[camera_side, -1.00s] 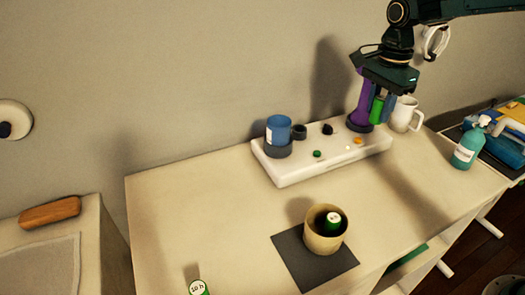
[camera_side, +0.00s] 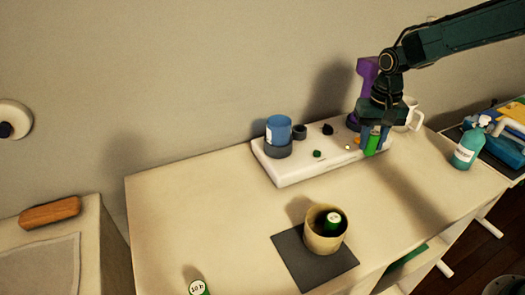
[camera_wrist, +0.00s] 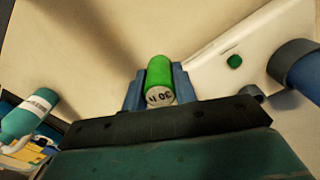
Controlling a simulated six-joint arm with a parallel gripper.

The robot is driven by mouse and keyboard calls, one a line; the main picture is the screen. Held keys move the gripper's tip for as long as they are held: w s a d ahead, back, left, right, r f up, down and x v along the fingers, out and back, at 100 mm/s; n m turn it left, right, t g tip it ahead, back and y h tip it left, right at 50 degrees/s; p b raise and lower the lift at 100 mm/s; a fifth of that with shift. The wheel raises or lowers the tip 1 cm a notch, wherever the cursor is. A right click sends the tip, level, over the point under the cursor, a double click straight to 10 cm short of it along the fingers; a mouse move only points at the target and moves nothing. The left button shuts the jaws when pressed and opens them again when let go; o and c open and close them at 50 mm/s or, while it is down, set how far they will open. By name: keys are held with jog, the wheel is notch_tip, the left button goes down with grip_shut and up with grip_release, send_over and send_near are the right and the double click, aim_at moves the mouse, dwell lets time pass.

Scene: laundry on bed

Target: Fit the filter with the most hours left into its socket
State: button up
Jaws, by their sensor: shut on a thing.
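My gripper (camera_side: 373,142) is shut on a green filter (camera_side: 372,144), held upright at the right front part of the white panel (camera_side: 292,178). In the wrist view the green filter (camera_wrist: 159,72) sits between both fingers; its white end label is upside down and seems to read 30 h, though I cannot be sure. Its lower end is partly hidden, so I cannot tell whether it is in a socket. Another green filter (camera_side: 333,218) stands in the beige cup (camera_side: 324,240). A third (camera_side: 198,288) is at the picture's bottom edge, its label apparently 10 h.
A purple upright part (camera_side: 367,78) and a white mug (camera_side: 408,112) stand behind my gripper. A teal bottle (camera_side: 466,151) is at right.

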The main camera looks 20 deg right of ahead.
aim_at(371, 152)
jog(key=f+n, duration=0.2)
jog(key=n, duration=0.1)
jog(key=f+n, duration=0.1)
jog(key=n, duration=0.1)
jog(key=shift+s+d+f, duration=0.1)
jog(key=shift+s+f, duration=0.25)
jog(key=shift+w, duration=0.1)
jog(key=w+a+r, duration=0.1)
jog(key=w, duration=0.2)
jog(key=w+a+r, duration=0.1)
jog(key=w, duration=0.3)
jog(key=w+a+r, duration=0.1)
jog(key=w, duration=0.2)
jog(key=shift+w+r, duration=0.15)
jog(key=shift+w, duration=0.1)
jog(key=w+a+r+m, duration=0.1)
jog(key=w+a+r, duration=0.4)
jog(key=w, duration=0.3)
jog(key=shift+w+a+r+m, duration=0.3)
jog(key=shift+a+r, duration=0.05)
jog(key=shift+a, duration=0.4)
jog(key=shift+f, duration=2.9)
